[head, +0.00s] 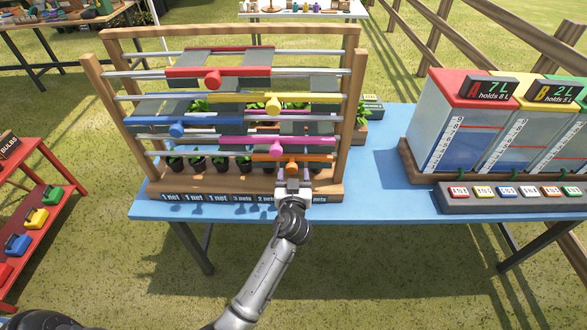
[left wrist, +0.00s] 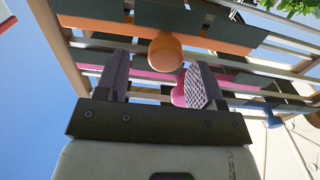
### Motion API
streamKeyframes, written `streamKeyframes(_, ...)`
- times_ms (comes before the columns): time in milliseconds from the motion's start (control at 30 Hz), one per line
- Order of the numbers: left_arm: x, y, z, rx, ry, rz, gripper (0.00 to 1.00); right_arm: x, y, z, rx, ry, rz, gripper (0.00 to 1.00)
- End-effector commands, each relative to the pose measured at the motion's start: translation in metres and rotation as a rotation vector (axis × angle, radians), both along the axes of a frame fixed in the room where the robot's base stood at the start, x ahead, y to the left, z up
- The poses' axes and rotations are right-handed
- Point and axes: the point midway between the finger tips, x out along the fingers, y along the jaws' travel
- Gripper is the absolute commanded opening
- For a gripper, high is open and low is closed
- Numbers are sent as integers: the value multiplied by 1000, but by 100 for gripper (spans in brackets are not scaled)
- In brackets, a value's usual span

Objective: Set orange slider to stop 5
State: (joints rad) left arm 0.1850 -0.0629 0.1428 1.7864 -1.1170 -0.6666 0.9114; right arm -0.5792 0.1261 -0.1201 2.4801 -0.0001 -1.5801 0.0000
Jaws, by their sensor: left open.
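A wooden frame (head: 352,95) on the blue table carries horizontal rails with coloured sliders. The orange slider (head: 268,157) is on the lowest rail, towards the right end, with a round orange knob (head: 292,168) facing me. My left gripper (head: 292,183) is open just in front of and slightly below this knob. In the left wrist view the orange knob (left wrist: 165,52) shows between and beyond the two fingers of the gripper (left wrist: 160,80); I cannot tell whether they touch it. Labels (head: 215,198) with net numbers run along the base; my gripper hides part of the row.
Red (head: 213,77), yellow (head: 250,102), blue (head: 178,125) and pink (head: 270,143) sliders sit on rails above. Potted plants (head: 220,163) stand behind the lowest rail. Tanks (head: 460,125) and a button panel (head: 520,196) are on the right; bare table lies between.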

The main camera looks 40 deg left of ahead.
Motion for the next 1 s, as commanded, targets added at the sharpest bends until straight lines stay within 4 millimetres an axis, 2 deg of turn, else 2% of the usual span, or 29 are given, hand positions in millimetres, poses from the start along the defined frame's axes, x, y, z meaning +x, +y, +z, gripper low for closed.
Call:
streamKeyframes(100, -14, -12, -1, -1, 2, 0, 62, 0, 0, 0, 0, 0, 0, 43)
streamKeyframes(333, -29, -26, -1, -1, 1, 0, 62, 0, 1, -1, 3, 0, -2, 43)
streamKeyframes(1000, -32, -29, 0, 2, 1, 0, 62, 0, 3, -1, 9, 0, -6, 43)
